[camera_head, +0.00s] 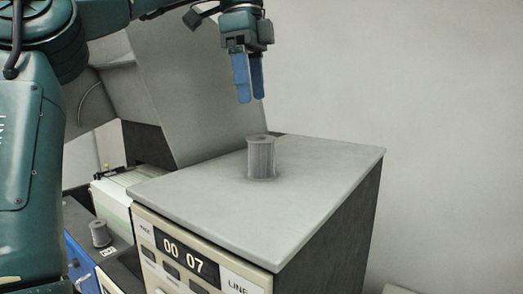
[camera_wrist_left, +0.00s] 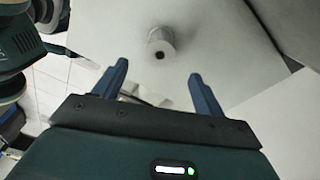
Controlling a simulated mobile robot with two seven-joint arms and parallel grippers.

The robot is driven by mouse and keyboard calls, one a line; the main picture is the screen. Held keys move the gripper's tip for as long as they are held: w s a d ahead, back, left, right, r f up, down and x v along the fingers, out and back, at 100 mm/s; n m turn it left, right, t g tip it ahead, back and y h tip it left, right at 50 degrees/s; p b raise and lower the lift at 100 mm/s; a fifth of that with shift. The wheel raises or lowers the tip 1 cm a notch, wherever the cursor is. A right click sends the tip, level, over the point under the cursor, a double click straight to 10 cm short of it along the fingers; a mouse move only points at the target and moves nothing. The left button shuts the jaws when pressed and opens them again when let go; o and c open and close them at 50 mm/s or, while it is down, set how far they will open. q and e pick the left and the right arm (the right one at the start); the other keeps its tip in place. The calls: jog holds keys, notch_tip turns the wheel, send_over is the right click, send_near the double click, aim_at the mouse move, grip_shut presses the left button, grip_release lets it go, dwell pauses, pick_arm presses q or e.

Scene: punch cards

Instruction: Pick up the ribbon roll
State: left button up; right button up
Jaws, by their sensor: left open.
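A grey ribbon roll (camera_head: 261,158) stands upright on the grey top of the cabinet (camera_head: 310,170) in the head view. It also shows in the left wrist view (camera_wrist_left: 161,42), ahead of the fingertips and roughly between their lines, with a dark hole at its end. My left gripper (camera_head: 250,100), with blue fingers, hangs above the roll with its fingers pointing down. It is open and empty, and apart from the roll. In the left wrist view its two fingers (camera_wrist_left: 158,68) stand apart with nothing between them. My right gripper is in neither view.
A second, similar grey roll (camera_head: 100,234) stands lower down at the left, near a blue panel. A slanted grey panel (camera_head: 190,90) rises behind the cabinet at the left. The cabinet front has a counter reading "00 07" (camera_head: 187,258). The cabinet top around the roll is clear.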

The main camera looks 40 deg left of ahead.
pick_arm(q)
jog(key=shift+w+a+f, duration=0.1)
jog(key=shift+w, duration=0.05)
jog(key=shift+f, duration=0.35)
send_over(262, 156)
jog(key=w+a, duration=0.1)
jog(key=a, duration=0.2)
jog(key=f, duration=0.5)
jog(key=shift+w+d+f+b, duration=0.15)
jog(key=shift+d+f+b, duration=0.05)
jog(key=shift+f+b, duration=0.2)
jog(key=shift+w+d+f+p, duration=0.1)
jog(key=shift+d+f+p, duration=0.05)
jog(key=shift+f, duration=0.9)
jog(key=shift+w+d+f+p, duration=0.1)
jog(key=shift+d+f, duration=0.05)
jog(key=shift+f, duration=0.85)
jog(key=shift+w+d+f+p, duration=0.1)
jog(key=shift+d+f+p, duration=0.05)
jog(key=shift+f, duration=0.9)
jog(key=c, duration=1)
jog(key=shift+c, duration=0.6)
jog(key=shift+r, duration=0.15)
